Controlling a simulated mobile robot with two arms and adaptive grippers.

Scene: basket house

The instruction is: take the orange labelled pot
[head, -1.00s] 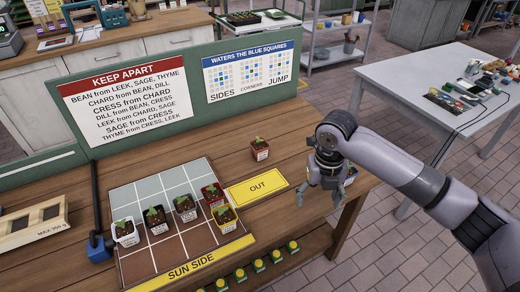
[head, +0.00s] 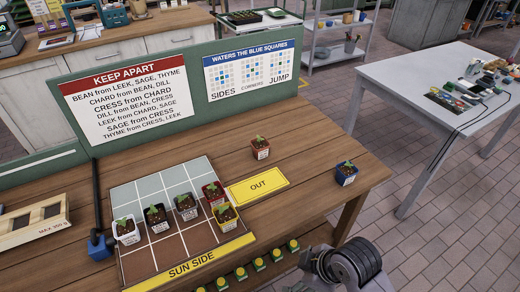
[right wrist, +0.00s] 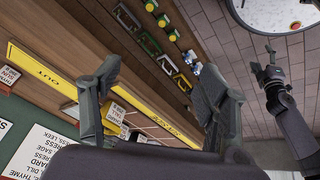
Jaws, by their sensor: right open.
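In the head view a small orange-red pot (head: 260,152) with a white label and a green seedling stands upright on the wooden bench, behind the yellow OUT card. At the left edge of the right wrist view, a labelled reddish pot (right wrist: 9,77) is probably the same one. My right arm is at the bottom of the head view, its fingers out of frame. In the right wrist view my right gripper (right wrist: 160,98) is open and empty, apart from the pots. Another gripper (right wrist: 268,73), seemingly my left, hangs at the right there; its jaws are unclear.
A blue pot (head: 346,176) stands near the bench's right end. White, black, grey, red and yellow pots (head: 226,221) stand on the tiled grid (head: 150,186). The OUT card (head: 257,187) is empty. A sign board (head: 195,92) runs along the bench's back.

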